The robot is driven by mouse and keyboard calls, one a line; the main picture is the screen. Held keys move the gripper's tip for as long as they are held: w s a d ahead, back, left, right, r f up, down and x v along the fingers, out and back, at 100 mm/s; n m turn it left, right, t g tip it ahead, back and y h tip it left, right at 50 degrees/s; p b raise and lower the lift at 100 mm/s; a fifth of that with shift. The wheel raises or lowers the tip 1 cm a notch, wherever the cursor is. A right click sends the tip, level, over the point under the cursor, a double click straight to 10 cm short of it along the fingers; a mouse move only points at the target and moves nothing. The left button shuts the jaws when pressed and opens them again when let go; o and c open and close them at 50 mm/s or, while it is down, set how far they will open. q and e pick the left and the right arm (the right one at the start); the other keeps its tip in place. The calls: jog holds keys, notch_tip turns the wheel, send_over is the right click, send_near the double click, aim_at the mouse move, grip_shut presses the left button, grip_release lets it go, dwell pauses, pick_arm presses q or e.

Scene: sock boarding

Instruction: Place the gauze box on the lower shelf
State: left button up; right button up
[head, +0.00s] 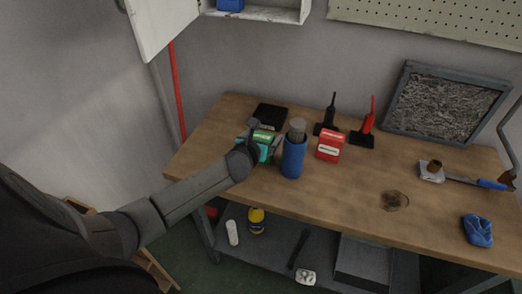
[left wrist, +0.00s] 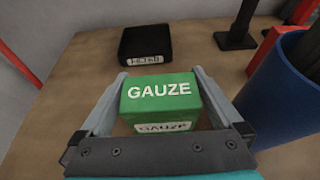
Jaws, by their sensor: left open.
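The gauze box (left wrist: 158,98) is a green box with white lettering, upright on the wooden table (head: 335,193). In the head view the gauze box (head: 263,136) is at the left back part of the table, partly hidden by my left gripper. My left gripper (head: 257,137) is open, with one finger on each side of the box; in the left wrist view the gripper (left wrist: 158,92) also straddles it. I cannot tell whether the fingers touch it. The lower shelf (head: 270,235) is under the table. My right gripper is out of view.
A blue cylinder (head: 293,158) stands right beside my left gripper, with a red box (head: 330,146) beyond it. The lower shelf holds a white cylinder (head: 232,233), a yellow bottle (head: 256,221) and a grey bin (head: 362,262).

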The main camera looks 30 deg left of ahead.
pick_arm(q)
jog(key=shift+w+f, duration=0.15)
jog(key=shift+w, duration=0.2)
jog(key=c, duration=1.3)
